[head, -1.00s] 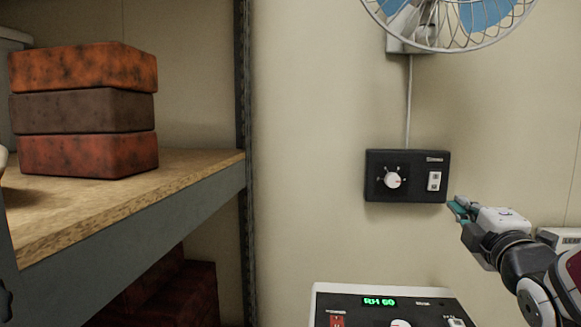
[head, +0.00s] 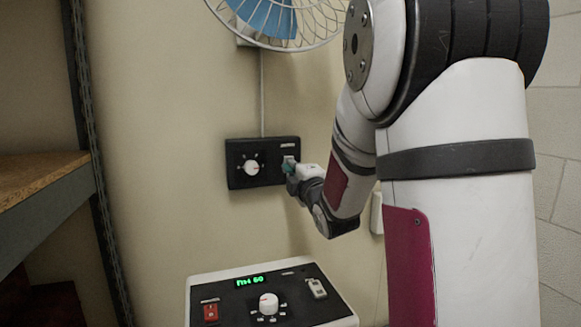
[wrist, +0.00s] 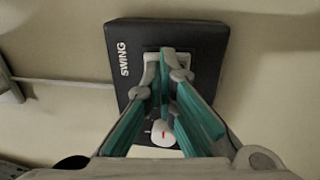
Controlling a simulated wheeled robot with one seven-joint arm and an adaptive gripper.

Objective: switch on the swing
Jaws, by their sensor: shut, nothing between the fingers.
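The black wall control box (head: 262,162) is below the wall fan (head: 275,22), with a white round knob (head: 250,167) on its left. In the wrist view the box (wrist: 207,50) carries the label "SWING", and the knob (wrist: 163,132) shows between my fingers.
A white-and-black console (head: 268,295) with a green display, a red switch and a knob stands below the box. A wooden shelf (head: 40,180) with a metal post is at the left. A cable (head: 262,95) runs from fan to box.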

